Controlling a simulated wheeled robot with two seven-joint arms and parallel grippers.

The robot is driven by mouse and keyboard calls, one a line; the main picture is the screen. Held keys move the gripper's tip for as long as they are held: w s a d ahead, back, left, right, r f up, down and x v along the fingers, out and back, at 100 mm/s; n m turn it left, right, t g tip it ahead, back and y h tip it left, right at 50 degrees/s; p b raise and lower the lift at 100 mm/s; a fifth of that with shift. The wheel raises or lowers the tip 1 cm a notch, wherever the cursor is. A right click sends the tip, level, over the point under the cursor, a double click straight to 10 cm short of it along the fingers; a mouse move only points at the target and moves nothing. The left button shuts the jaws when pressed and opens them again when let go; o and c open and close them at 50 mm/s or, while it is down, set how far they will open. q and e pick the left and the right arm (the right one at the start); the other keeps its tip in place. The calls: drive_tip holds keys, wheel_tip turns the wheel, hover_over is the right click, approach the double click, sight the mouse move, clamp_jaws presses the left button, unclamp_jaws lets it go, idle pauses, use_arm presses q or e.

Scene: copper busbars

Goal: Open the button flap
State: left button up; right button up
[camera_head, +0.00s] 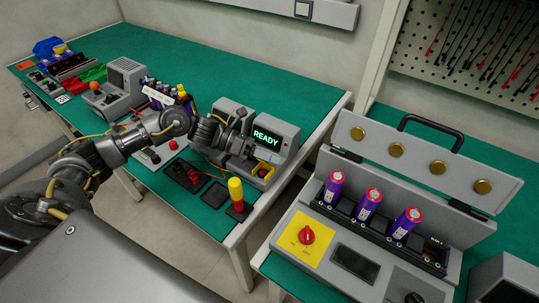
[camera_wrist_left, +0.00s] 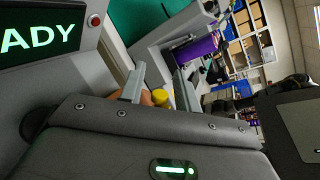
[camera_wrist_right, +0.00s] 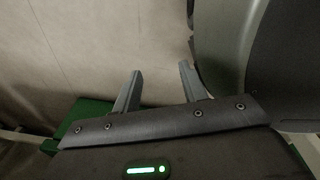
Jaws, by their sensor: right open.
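The grey device with the lit "READY" screen (camera_head: 266,138) stands near the right end of the green bench. At its lower front is a small yellow part (camera_head: 267,169), probably the button flap; its exact position is too small to tell. My left gripper (camera_head: 250,154) is right in front of the device, just above and left of the yellow part. In the left wrist view its fingers (camera_wrist_left: 158,78) are apart, with yellow and orange-brown parts (camera_wrist_left: 160,97) seen between them. My right gripper (camera_wrist_right: 160,80) is open and empty; the head view does not show it.
A black pad (camera_head: 186,174) and a yellow-and-red stack light (camera_head: 236,192) stand near the bench edge. To the right, an open grey case (camera_head: 344,232) holds several purple cells.

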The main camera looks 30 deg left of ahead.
use_arm(q)
clamp_jaws()
drive_tip(key=shift+w, duration=0.1)
use_arm(e)
drive_tip(key=shift+f, duration=0.2)
use_arm(q)
drive_tip(key=shift+w+n+g+b, duration=0.3)
drive_tip(key=shift+n+g+b, duration=0.1)
drive_tip(key=shift+n+b, duration=0.15)
drive_tip(key=shift+w+d+n+g+y+b, duration=0.1)
drive_tip(key=shift+w+n+g+y+b, duration=0.25)
drive_tip(key=shift+n+y+b, duration=0.1)
drive_tip(key=shift+w+d+f+n+g+b, duration=0.1)
drive_tip(key=shift+w+n+g+b, duration=0.55)
drive_tip(key=shift+n+b, duration=0.25)
drive_tip(key=shift+w+b, duration=0.15)
drive_tip(key=shift+b, duration=0.55)
use_arm(e)
drive_tip(key=w+a+r, duration=0.2)
drive_tip(key=w+a, duration=0.2)
drive_tip(key=w, duration=0.6)
drive_tip(key=shift+w+r+t, duration=0.35)
drive_tip(key=shift+r+t, duration=0.05)
drive_tip(key=shift+a, duration=0.1)
